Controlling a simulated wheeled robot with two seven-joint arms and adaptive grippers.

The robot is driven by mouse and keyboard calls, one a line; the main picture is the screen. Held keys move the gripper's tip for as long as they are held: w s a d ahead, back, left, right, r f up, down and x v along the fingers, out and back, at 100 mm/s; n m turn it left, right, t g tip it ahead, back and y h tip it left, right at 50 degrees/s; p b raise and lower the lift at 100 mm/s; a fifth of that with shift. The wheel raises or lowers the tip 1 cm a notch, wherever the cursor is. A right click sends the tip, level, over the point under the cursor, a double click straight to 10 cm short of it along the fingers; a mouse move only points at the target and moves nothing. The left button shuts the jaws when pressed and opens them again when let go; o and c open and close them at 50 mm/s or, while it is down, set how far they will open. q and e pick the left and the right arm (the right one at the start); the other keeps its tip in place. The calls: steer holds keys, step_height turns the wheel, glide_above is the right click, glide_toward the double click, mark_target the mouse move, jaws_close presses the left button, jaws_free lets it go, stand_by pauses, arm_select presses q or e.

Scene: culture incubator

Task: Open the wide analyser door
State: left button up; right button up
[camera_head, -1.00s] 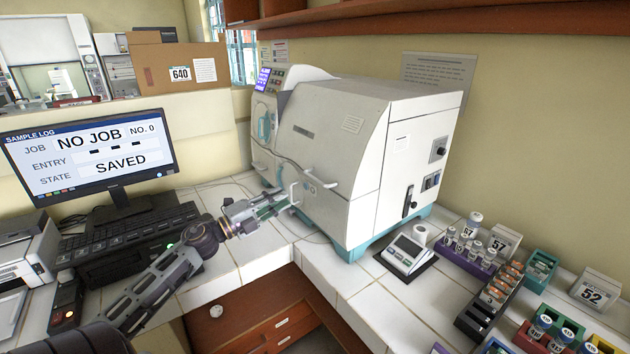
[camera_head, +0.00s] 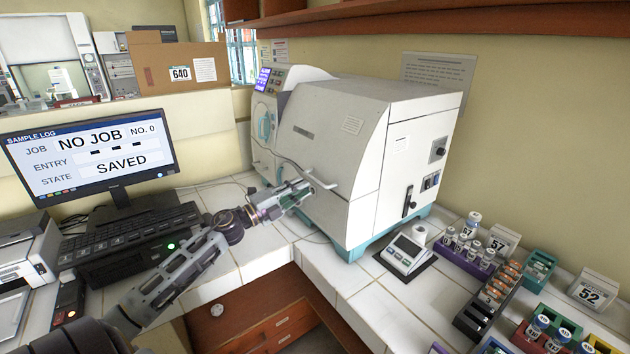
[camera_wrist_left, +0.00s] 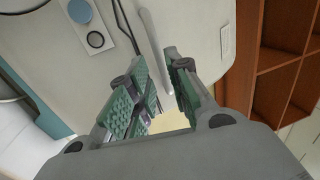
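The wide analyser (camera_head: 355,140) is a large white machine on the tiled bench, and its broad front door (camera_head: 325,140) looks closed. A pale bar handle (camera_head: 322,181) sticks out low on the door. My left gripper (camera_head: 303,188) is at the door's lower front, right beside the handle. In the left wrist view its green-padded fingers (camera_wrist_left: 160,78) stand apart, with the white door panel (camera_wrist_left: 195,25) in front of them. A pale bar, apparently the handle, shows near the gap; I cannot tell whether the fingers touch it. My right gripper is not in view.
A monitor (camera_head: 90,150) and keyboard (camera_head: 135,240) stand left of the analyser. A small scale (camera_head: 405,252) and vial racks (camera_head: 490,300) stand to its right. Brown drawers (camera_head: 270,325) lie below the bench edge. A thin cable hangs near the gripper.

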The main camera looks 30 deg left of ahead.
mark_target(315, 179)
arm_select(q)
steer(key=shift+p+x, duration=0.5)
steer(key=shift+x, duration=2.35)
steer(key=shift+w+d, duration=0.1)
steer(key=shift+d, duration=0.05)
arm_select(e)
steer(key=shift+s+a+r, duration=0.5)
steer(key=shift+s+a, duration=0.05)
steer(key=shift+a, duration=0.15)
arm_select(q)
jaws_close()
